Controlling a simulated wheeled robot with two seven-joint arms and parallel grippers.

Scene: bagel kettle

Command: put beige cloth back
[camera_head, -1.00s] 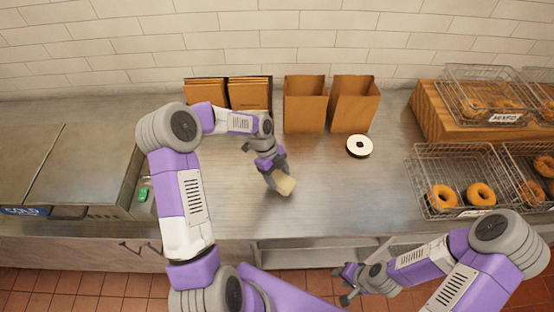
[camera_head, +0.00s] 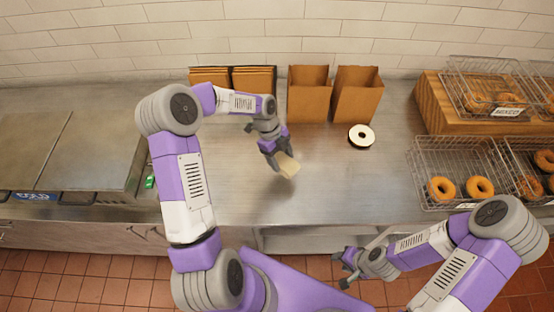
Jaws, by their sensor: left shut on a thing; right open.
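The beige cloth (camera_head: 288,166) is a small pale folded piece near the middle of the steel counter. My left gripper (camera_head: 279,160) is shut on it. My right gripper (camera_head: 346,277) is open and empty, low in the view in front of the counter's front edge.
Two open paper bags (camera_head: 309,100) and stacks of folded brown bags (camera_head: 253,79) stand along the back wall. A white-topped round item (camera_head: 361,136) lies right of centre. A wire basket with bagels (camera_head: 459,172) is at the right. The counter (camera_head: 225,185) around the cloth is clear.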

